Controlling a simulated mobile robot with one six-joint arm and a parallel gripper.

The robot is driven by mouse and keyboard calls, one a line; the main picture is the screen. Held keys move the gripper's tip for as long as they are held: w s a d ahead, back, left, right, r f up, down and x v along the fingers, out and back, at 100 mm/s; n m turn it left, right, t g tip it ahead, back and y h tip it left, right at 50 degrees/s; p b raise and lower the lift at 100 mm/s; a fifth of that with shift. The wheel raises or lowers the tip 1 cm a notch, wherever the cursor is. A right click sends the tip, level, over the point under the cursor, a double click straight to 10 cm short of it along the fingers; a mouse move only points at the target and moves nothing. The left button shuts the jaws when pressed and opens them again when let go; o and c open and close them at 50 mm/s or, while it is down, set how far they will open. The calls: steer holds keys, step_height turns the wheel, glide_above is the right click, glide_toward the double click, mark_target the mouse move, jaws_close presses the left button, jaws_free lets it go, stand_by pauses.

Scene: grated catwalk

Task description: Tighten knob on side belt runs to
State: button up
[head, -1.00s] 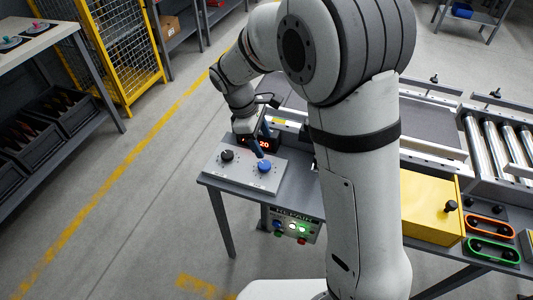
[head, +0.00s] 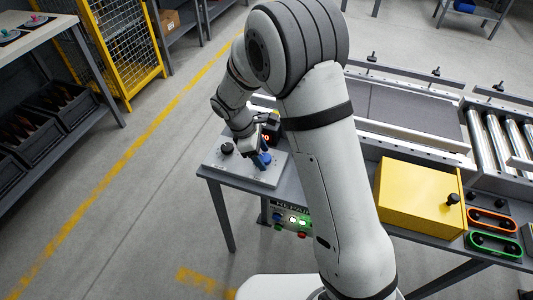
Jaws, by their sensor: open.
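The conveyor's dark grey belt (head: 405,108) lies behind my arm, with upright black knobs (head: 435,72) along its far side rail. A grey control panel (head: 222,172) on the bench carries a black knob (head: 227,149) and a blue knob (head: 265,160). My gripper (head: 261,158) is open and down at the blue knob, partly covering it. I cannot tell whether the fingers touch it. A display with red digits (head: 265,138) stands behind the panel, partly hidden by my wrist. My arm hides part of the near side of the conveyor.
A yellow box (head: 410,195) with a black knob sits on the bench, beside orange (head: 492,220) and green (head: 492,245) loops. Metal rollers (head: 490,135) continue at right. A lit button box (head: 293,221) hangs at the bench front. Open floor lies left, before shelving with bins (head: 45,120).

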steer(key=c, duration=0.9)
steer(key=shift+d, duration=0.5)
steer(key=shift+c, duration=0.4)
steer(key=shift+s+a+f, duration=0.1)
steer(key=shift+a, duration=0.4)
steer(key=shift+f, duration=0.1)
steer(key=o, duration=0.6)
steer(key=shift+s, duration=0.1)
steer(key=o, duration=0.4)
